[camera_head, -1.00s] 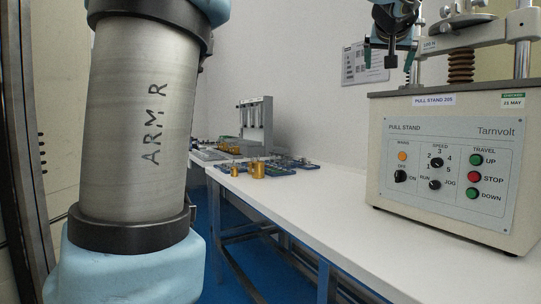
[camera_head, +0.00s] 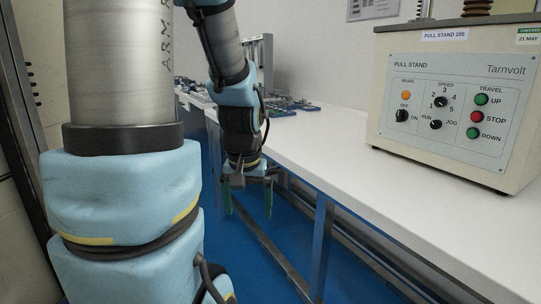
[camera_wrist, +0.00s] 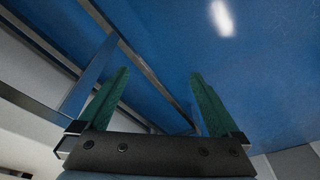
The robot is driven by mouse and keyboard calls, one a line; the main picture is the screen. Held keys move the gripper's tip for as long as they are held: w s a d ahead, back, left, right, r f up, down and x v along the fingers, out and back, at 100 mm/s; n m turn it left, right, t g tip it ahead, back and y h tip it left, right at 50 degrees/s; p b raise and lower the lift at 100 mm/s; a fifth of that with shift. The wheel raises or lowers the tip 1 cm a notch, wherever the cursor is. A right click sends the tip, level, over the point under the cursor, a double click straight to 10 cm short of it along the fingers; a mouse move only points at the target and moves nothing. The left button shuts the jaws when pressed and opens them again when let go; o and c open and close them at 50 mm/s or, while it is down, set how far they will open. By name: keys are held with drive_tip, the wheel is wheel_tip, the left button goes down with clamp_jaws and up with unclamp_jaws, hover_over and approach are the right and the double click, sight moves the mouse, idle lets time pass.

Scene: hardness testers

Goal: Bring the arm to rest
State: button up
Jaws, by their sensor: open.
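My gripper (camera_head: 248,200) hangs pointing down in front of the bench's front edge, above the blue floor. Its two green fingers are spread apart with nothing between them. In the wrist view my gripper (camera_wrist: 155,100) also shows open and empty, with blue floor and metal bench legs beyond the fingertips. My arm is folded down on the left of the head view and hides part of the scene behind it.
A white bench (camera_head: 345,150) runs along the wall on a metal frame (camera_head: 322,235). A pull stand (camera_head: 450,110) with knobs and buttons stands on it at the right. Small parts and blue trays (camera_head: 290,104) lie at the far end. The middle bench top is clear.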

drive_tip(key=w+a+p+v, duration=0.1)
drive_tip(key=p+v, duration=1.9)
drive_tip(key=p, duration=0.2)
drive_tip(key=shift+a+r+n+g, duration=0.2)
drive_tip(key=shift+a+n+g, duration=0.1)
drive_tip(key=shift+a+g, duration=0.1)
drive_tip(key=shift+c, duration=0.3)
idle(1.6)
